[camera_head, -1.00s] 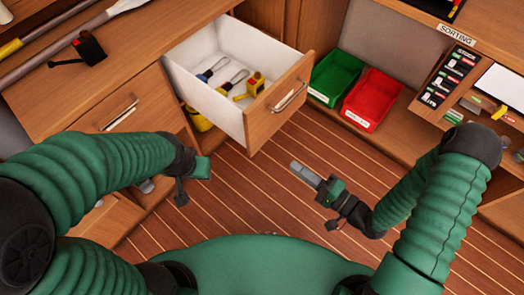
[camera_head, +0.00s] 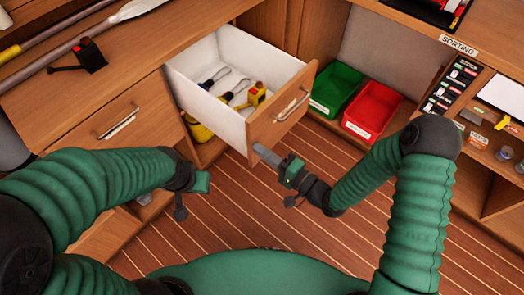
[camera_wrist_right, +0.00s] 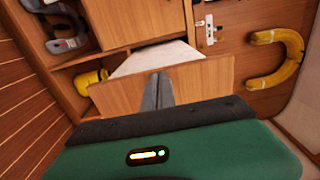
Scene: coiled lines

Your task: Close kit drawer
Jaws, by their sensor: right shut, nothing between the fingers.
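The kit drawer (camera_head: 278,112) stands pulled out of the wooden cabinet, its white inside showing. Two dark-handled tools (camera_head: 214,78) and a yellow item (camera_head: 256,96) lie in it. Its front has a metal bar handle (camera_head: 292,104). My right gripper (camera_head: 262,153) is shut and empty, its fingertips at the lower part of the drawer front. In the right wrist view the fingers (camera_wrist_right: 157,92) point at the wooden front (camera_wrist_right: 200,85); whether they touch cannot be told. My left gripper (camera_head: 200,183) is left of the drawer and below it in the picture; its fingers are not clear.
A green bin (camera_head: 335,88) and a red bin (camera_head: 372,110) sit on a low shelf right of the drawer. A second closed drawer (camera_head: 115,125) is at the left. A black device (camera_head: 88,54) lies on the counter. The striped floor below is clear.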

